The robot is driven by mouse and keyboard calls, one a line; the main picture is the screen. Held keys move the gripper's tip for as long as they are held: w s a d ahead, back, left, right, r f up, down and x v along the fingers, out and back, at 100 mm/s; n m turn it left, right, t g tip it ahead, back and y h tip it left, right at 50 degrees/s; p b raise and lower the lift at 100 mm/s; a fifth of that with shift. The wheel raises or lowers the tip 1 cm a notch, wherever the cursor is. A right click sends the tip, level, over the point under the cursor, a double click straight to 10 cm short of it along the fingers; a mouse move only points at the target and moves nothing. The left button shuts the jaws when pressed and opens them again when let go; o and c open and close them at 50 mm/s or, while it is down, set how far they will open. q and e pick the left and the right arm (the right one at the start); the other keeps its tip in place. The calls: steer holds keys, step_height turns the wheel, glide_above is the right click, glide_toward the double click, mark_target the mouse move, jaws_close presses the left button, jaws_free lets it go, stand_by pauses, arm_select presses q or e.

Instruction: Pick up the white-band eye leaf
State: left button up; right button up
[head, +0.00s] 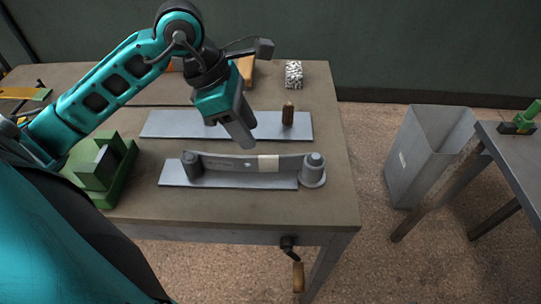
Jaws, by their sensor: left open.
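The white-band eye leaf (225,163) is a long, slightly curved grey metal strip with a pale band (268,164) right of its middle. My left gripper (247,141) points downward just behind and above the leaf, left of the pale band. It is open and holds nothing that I can see. My right gripper is not in view.
A second grey plate (160,124) with a short brown upright piece (288,115) lies behind the leaf. A green block fixture (100,166) stands at the left. A grey bin (425,155) and another table (515,145) are to the right.

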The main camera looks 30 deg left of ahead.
mark_target(264, 156)
arm_select(q)
steer(key=x, duration=1)
jaws_close()
stand_by(0.4)
